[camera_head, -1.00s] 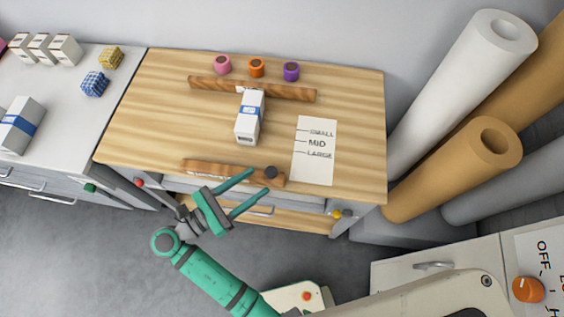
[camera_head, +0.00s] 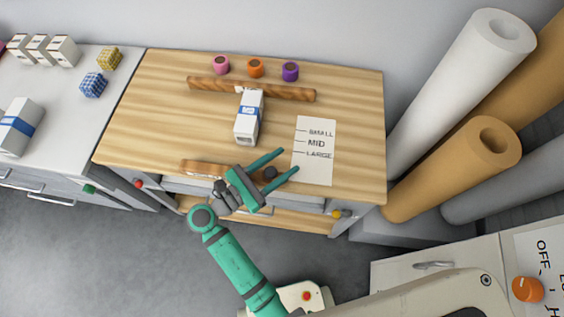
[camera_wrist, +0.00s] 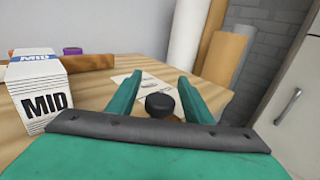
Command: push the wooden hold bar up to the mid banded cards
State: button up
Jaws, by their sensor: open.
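The wooden hold bar (camera_head: 203,168) lies along the table's front edge, partly hidden by my gripper. A black knob (camera_head: 270,172) is at its right end, and this knob also shows in the wrist view (camera_wrist: 160,104). The mid banded cards (camera_head: 248,118), a white block with a blue band, stand behind the bar with a gap between. They show "MID" in the wrist view (camera_wrist: 45,100). My gripper (camera_head: 290,160) is open above the bar's right end. The knob appears between its fingers, and I cannot tell if they touch it.
A second wooden bar (camera_head: 290,93) lies behind the cards. Pink (camera_head: 221,65), orange (camera_head: 256,68) and purple (camera_head: 290,71) rolls stand at the back. A size sheet (camera_head: 313,172) marked SMALL, MID, LARGE lies right of the cards. Large rolls (camera_head: 455,170) stand right of the table.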

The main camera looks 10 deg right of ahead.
jog(key=shift+d, duration=0.15)
grip_shut()
jog(key=w+d, duration=0.1)
jog(key=w, duration=0.2)
jog(key=w+d, duration=0.1)
jog(key=w, duration=0.2)
jog(key=w+d, duration=0.1)
jog(key=w, duration=0.1)
jog(key=shift+w+d, duration=0.35)
jog(key=shift+w, duration=0.05)
jog(key=shift+s, duration=0.1)
grip_release()
jog(key=shift+a, duration=0.1)
jog(key=shift+a, duration=0.1)
